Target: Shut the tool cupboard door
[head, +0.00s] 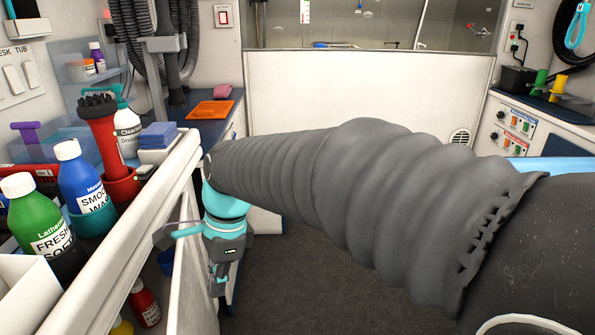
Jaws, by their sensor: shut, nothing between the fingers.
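The tool cupboard (112,270) is under the counter at the left, and its front is open. Its door (190,300) is a pale panel standing swung out from the cupboard at the lower left. Bottles show in the gap behind the door, among them a red one (145,303). My gripper (219,286) points down by the right side of the door, with its fingers shut and empty. I cannot tell whether it touches the door. My sleeved arm hides much of the middle and right, and the door's lower part is cut off by the frame.
The counter holds a green bottle (38,220), a blue bottle (85,185), a red brush holder (105,140) and blue folded cloths (158,138) near its edge. Dark floor (290,275) is clear right of the door. A white tub wall (370,95) stands at the back.

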